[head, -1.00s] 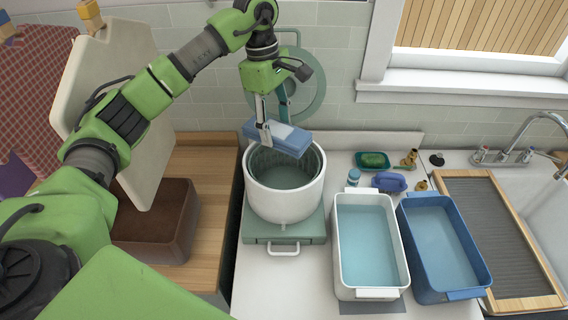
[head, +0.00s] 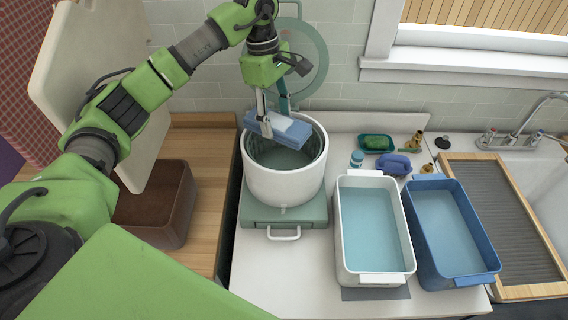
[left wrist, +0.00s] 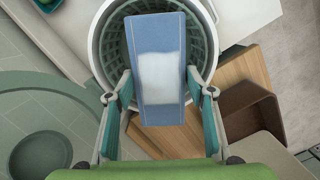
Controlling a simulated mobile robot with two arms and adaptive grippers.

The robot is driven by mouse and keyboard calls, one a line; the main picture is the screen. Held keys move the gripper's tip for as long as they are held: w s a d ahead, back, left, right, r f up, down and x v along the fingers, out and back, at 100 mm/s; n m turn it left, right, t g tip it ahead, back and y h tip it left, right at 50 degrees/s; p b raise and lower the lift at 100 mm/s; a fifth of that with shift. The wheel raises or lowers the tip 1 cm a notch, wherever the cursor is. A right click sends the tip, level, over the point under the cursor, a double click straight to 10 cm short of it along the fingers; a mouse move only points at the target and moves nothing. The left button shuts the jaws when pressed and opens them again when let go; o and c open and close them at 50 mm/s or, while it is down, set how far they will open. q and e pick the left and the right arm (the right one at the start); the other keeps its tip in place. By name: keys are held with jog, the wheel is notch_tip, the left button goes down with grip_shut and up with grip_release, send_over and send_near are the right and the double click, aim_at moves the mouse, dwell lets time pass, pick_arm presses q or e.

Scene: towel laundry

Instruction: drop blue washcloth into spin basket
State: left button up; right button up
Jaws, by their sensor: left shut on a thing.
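The blue washcloth (head: 290,134), folded flat with a pale patch on it, is held by my left gripper (head: 266,127). It is over the back part of the spin basket's opening. The spin basket (head: 284,184) is a white round drum with a dark green inner basket, standing on a green base. In the left wrist view the washcloth (left wrist: 160,98) sits between both fingers, with the green mesh basket wall (left wrist: 115,50) behind it. I cannot tell exactly how high it is above the rim. My right gripper is not in view.
A white tub (head: 374,230) and a blue tub (head: 445,232), both with water, stand right of the spinner. Behind them are a green soap dish (head: 376,144) and a purple-blue brush (head: 394,165). A brown bin (head: 157,205) stands at left. The green round lid (head: 303,62) stands open behind.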

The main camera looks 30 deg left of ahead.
pick_arm(q)
jog(key=shift+r, duration=0.1)
jog(key=o, duration=1.3)
jog(key=shift+o, duration=0.2)
notch_tip(320, 180, up, 12)
jog(key=a, duration=0.1)
jog(key=shift+a, duration=0.4)
jog(key=shift+w, duration=0.1)
